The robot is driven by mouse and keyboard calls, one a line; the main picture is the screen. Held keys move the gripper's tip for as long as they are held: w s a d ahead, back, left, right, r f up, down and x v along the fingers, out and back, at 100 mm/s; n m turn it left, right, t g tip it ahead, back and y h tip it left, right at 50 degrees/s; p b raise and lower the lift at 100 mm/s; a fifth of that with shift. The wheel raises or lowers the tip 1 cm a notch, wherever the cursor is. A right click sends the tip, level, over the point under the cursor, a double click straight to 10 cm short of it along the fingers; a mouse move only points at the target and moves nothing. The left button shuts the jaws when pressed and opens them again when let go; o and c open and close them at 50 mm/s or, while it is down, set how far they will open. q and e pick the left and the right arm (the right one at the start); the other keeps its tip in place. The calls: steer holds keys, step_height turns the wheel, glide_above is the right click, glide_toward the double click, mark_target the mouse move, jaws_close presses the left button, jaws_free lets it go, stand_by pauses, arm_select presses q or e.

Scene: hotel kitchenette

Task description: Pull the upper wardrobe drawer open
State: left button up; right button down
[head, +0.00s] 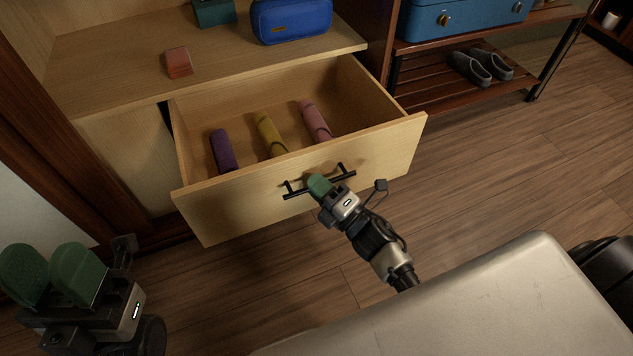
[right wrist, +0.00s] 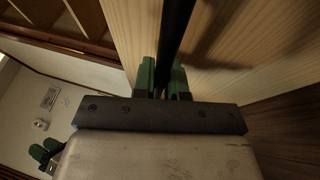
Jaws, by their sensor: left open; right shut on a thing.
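The upper wardrobe drawer (head: 385,153) is pulled well out, and its inside shows. A purple roll (head: 223,150), a yellow roll (head: 270,135) and a pink roll (head: 314,121) lie in it. Its black bar handle (head: 296,191) is on the front. My right gripper (head: 318,184) is shut on the handle near its middle. In the right wrist view the dark handle bar (right wrist: 174,40) runs between the green fingers of the gripper (right wrist: 163,80). My left gripper (head: 52,272) is open and empty at the lower left, apart from the drawer.
A wooden shelf (head: 110,65) above the drawer holds a red-brown box (head: 178,62), a blue pouch (head: 291,18) and a green box (head: 213,10). At the right, a rack holds a blue suitcase (head: 462,17) and grey shoes (head: 480,67). The wooden floor (head: 520,180) to the right is clear.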

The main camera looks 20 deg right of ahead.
steer(key=c, duration=1.2)
jaws_free()
steer(key=p+v, duration=0.1)
steer(key=v, duration=0.9)
steer(key=shift+s+d+p, duration=0.2)
steer(key=shift+s+p, duration=0.15)
steer(key=shift+p, duration=0.05)
steer(key=shift+f, duration=0.1)
